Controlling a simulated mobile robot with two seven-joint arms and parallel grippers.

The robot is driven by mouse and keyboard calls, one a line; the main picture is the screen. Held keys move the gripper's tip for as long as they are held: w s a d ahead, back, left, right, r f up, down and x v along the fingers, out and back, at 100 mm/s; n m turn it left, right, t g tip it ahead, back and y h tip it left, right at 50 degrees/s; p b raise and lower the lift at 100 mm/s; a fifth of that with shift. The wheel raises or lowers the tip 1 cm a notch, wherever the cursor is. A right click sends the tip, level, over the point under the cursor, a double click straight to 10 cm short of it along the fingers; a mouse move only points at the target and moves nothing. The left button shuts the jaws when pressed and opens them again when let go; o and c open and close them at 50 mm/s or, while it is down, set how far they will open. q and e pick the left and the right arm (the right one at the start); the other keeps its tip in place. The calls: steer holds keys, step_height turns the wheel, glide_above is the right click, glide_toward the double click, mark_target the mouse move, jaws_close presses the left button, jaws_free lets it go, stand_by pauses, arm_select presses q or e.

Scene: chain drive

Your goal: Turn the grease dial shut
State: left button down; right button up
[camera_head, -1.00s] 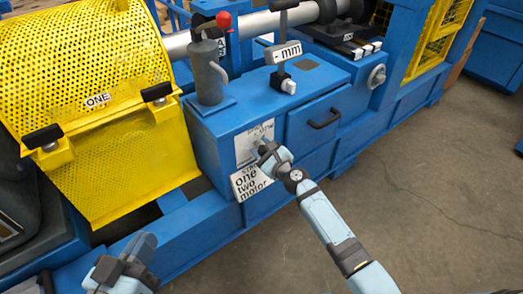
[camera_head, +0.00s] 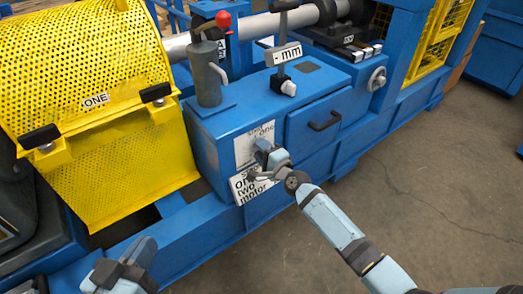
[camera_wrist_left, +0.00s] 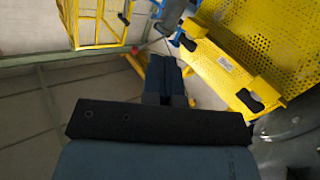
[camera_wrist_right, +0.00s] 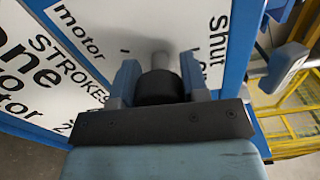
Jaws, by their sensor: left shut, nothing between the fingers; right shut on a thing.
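The grease dial (camera_wrist_right: 160,88) is a dark round knob with a lighter shaft, standing out from a white label plate (camera_wrist_right: 110,30). The word "shut" is printed at the plate's right in the right wrist view. My right gripper (camera_head: 261,148) is shut on the dial, one finger on each side. In the head view the gripper hides the dial, and the plate (camera_head: 243,152) shows beside it on the blue cabinet's front. My left gripper (camera_head: 143,247) is shut and empty, low at the left; its closed fingers also show in the left wrist view (camera_wrist_left: 165,75).
A yellow mesh guard (camera_head: 85,75) stands left of the cabinet. A grey cylinder (camera_head: 207,75), a red-knobbed lever and an "mm" lever (camera_head: 283,60) rise above the cabinet. A drawer (camera_head: 315,125) with a black handle is right of the dial. The floor at right is clear.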

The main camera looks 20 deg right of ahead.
steer(key=shift+n, duration=1)
steer(key=shift+n+p, duration=0.6)
steer(key=shift+n, duration=0.3)
steer(key=n+p, duration=0.2)
steer(key=n, duration=0.1)
steer(key=shift+r+n, duration=0.1)
steer(key=shift+n, duration=0.2)
arm_select(q)
step_height(320, 180, up, 10)
steer(key=n+t+p, duration=0.1)
steer(key=t+p, duration=0.3)
arm_select(e)
steer(key=n, duration=0.6)
steer(key=n+p, duration=0.2)
steer(key=n, duration=0.2)
steer(key=shift+n, duration=0.4)
arm_select(q)
steer(key=a+f+g+y+p, duration=0.2)
steer(key=a+f+g+y, duration=0.1)
steer(key=f, duration=0.4)
steer(key=shift+s+a+f, duration=0.15)
steer(key=shift+s+f, duration=0.1)
arm_select(e)
steer(key=shift+n, duration=1.9)
arm_select(q)
steer(key=shift+f, duration=0.15)
